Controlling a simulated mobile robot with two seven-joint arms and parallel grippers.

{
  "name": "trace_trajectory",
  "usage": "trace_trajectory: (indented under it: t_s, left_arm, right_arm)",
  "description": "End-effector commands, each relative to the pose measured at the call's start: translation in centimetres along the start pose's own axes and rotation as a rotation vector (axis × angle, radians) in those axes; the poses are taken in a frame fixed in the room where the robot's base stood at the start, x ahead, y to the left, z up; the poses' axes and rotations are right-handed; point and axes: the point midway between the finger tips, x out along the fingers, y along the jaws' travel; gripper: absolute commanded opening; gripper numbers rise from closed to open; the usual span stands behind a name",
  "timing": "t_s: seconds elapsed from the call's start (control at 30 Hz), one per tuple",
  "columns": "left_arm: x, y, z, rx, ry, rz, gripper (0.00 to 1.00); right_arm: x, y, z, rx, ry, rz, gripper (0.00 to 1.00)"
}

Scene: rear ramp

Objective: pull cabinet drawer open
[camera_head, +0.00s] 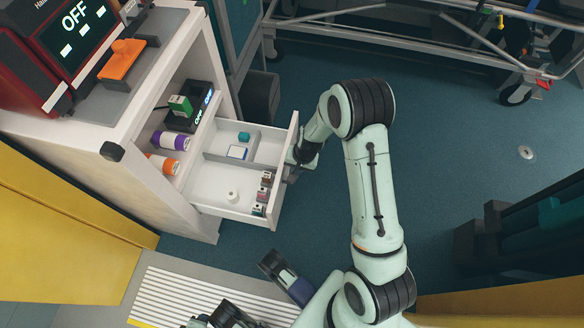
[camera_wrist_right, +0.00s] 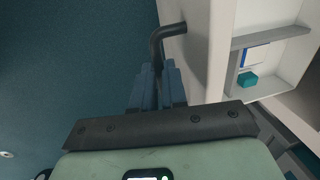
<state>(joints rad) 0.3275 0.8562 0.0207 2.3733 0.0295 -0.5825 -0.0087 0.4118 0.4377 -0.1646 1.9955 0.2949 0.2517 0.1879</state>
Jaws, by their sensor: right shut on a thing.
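The white cabinet drawer (camera_head: 212,193) stands pulled out from the white cabinet (camera_head: 90,152), its inside showing from above. My right gripper (camera_head: 303,158) is at the outer face of the drawer front. In the right wrist view, the dark bent drawer handle (camera_wrist_right: 168,33) runs from the drawer front (camera_wrist_right: 190,52) down between the blue-grey fingers of my right gripper (camera_wrist_right: 157,88), which are shut on it. In the head view the handle is mostly hidden by the gripper.
The drawer holds a teal block (camera_head: 244,137), a white bottle (camera_head: 232,195) and several small vials. Purple (camera_head: 170,140) and orange (camera_head: 163,164) rolls lie on the cabinet shelf. A wheeled stretcher (camera_head: 440,40) stands at the back.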

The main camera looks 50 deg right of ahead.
Motion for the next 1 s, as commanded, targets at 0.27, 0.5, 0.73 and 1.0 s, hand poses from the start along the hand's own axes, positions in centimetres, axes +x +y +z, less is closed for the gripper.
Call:
trace_trajectory:
  t_s: [0.27,0.5,0.73,1.0]
  left_arm:
    - [0.0,-0.1,0.1,-0.001,-0.002,-0.001,0.43]
    - [0.0,0.0,0.1,-0.001,-0.001,-0.001,0.43]
    - [0.0,0.0,0.0,0.000,-0.001,0.000,0.43]
    - [-1.4,1.1,-1.0,0.010,0.033,0.019,0.43]
  right_arm:
    - [0.0,0.1,0.0,-0.001,0.000,0.000,0.00]
    - [0.0,0.1,0.0,-0.001,0.000,0.000,0.38]
    - [0.0,0.1,0.0,0.000,0.000,0.000,0.38]
    - [-2.8,0.0,-0.1,-0.002,0.003,-0.002,0.38]
